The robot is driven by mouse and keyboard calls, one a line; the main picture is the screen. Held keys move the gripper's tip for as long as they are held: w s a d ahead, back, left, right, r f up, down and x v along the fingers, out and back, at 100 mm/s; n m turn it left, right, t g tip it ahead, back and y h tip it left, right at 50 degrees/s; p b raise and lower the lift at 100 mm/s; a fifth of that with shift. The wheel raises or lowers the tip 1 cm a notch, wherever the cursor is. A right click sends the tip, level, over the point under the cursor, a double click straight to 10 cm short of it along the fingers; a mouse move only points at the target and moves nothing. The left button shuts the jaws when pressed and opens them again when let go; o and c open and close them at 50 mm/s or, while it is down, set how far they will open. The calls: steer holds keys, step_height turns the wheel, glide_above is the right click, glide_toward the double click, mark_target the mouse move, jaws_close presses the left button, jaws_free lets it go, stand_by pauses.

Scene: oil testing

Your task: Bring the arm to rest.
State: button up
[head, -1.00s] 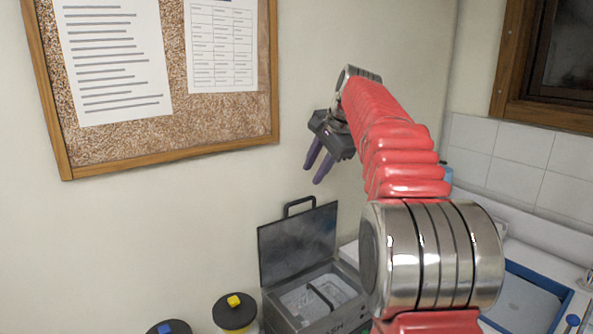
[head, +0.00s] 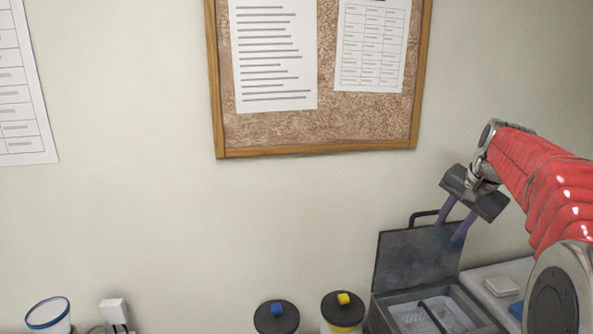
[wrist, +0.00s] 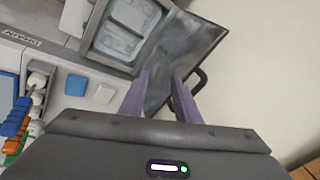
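My arm reaches in from the right edge of the head view. My gripper (head: 455,222) hangs in front of the raised lid of a grey box, pointing down. Its two purple fingers are apart with nothing between them. In the wrist view the fingers of my gripper (wrist: 161,95) also stand apart and empty, with the box's lid behind them.
The open grey box (head: 378,312) has its lid (head: 405,260) up. Two dark-lidded jars, one with a blue knob (head: 277,310) and one with a yellow knob (head: 343,299), stand left of it. A blue-rimmed container (head: 47,313) is far left. A corkboard (head: 300,130) hangs on the wall.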

steer(key=s+a+f+n, duration=0.3)
steer(key=s+a, duration=0.4)
steer(key=s, duration=0.3)
steer(key=s+a+f+n, duration=0.4)
steer(key=s+a, duration=0.2)
steer(key=s, duration=0.4)
steer(key=s+a+f+n, duration=0.3)
steer(key=s+a, duration=0.4)
steer(key=s, duration=0.4)
steer(key=shift+a+f+n+t, duration=0.3)
steer(key=shift+a+f, duration=0.05)
steer(key=shift+o, duration=0.3)
steer(key=shift+s, duration=0.15)
